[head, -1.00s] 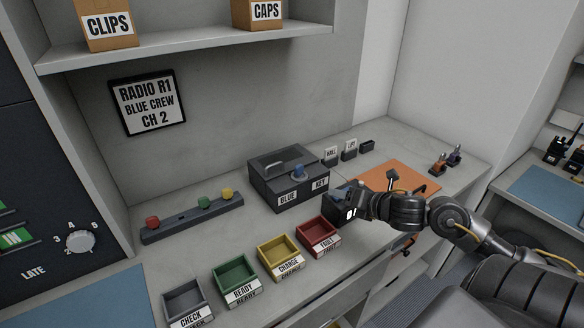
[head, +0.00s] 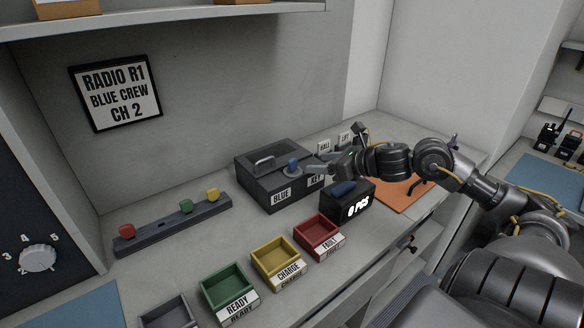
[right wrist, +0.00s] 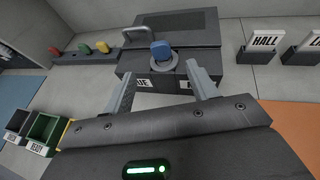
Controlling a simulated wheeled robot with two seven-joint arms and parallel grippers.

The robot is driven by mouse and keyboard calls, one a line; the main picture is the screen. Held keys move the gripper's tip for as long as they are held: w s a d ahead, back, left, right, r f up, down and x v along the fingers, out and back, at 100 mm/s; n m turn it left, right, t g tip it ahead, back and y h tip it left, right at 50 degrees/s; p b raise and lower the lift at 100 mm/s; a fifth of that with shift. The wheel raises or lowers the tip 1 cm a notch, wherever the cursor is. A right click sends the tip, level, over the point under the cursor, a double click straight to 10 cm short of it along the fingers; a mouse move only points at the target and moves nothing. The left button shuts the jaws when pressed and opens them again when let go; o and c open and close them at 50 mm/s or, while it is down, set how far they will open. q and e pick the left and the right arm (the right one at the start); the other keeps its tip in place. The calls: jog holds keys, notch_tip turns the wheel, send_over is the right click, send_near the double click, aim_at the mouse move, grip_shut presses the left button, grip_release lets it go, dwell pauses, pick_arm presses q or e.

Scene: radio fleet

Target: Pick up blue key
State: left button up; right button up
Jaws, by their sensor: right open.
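The blue key (head: 292,164) stands upright in a round grey lock on top of a dark box (head: 262,188) labelled BLUE KEY. In the right wrist view the blue key (right wrist: 161,49) shows just beyond and between the fingertips. My right gripper (head: 318,168) is open, just to the right of the key, with its fingers pointing at it. In the right wrist view its two fingers (right wrist: 158,75) are spread apart over the box's front edge, with nothing between them. My left gripper is not in view.
A black box reading 0 PCS (head: 347,200) stands below my right gripper. Red (head: 318,237), yellow (head: 279,263) and green (head: 229,293) trays line the front. A rail with coloured knobs (head: 173,223) lies left. HALL and LIFT signs stand behind.

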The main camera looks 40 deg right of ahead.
aim_at(295, 164)
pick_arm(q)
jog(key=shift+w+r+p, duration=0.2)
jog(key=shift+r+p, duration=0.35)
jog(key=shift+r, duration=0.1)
pick_arm(e)
jog(key=x, duration=0.4)
jog(key=shift+w+f, duration=0.1)
jog(key=shift+w, duration=0.15)
jog(key=shift+w+a+p, duration=0.15)
jog(key=shift+w+p, duration=0.3)
jog(key=shift+p, duration=0.15)
jog(key=p+x, duration=0.1)
jog(key=x, duration=0.2)
jog(key=shift+w+f+p, duration=0.2)
jog(key=shift+f+p, duration=0.15)
jog(key=shift+f, duration=0.05)
jog(key=shift+w+a+f, duration=0.1)
jog(key=shift+w+f, duration=0.15)
jog(key=shift+w, duration=0.05)
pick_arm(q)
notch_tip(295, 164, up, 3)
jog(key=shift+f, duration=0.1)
pick_arm(e)
jog(key=c, duration=1.1)
jog(key=shift+o, duration=0.2)
jog(key=shift+r, duration=0.1)
